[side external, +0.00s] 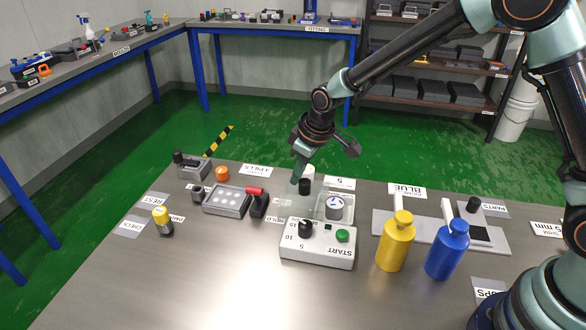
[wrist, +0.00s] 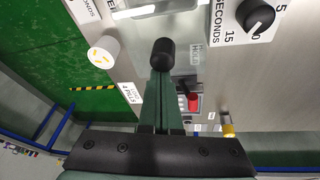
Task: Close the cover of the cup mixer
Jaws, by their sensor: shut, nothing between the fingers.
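The cup mixer (side external: 318,250) is a pale box with a black dial, a green button and a clear-walled bay behind. A grey-topped cup (side external: 335,210) sits in the bay. The clear cover is hard to make out; it seems raised at the bay's left side. A black knob (side external: 305,187), apparently the cover's, is beside my gripper (side external: 298,178). In the wrist view the knob (wrist: 163,53) is at the fingertips of my gripper (wrist: 160,78). My gripper is shut and empty. I cannot tell whether it touches the knob. The dial (wrist: 255,15) also shows there.
A white cup (wrist: 103,50) with yellow bits stands close to my gripper. Yellow (side external: 396,242) and blue (side external: 447,250) bottles stand right of the mixer. The front left of the table is clear.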

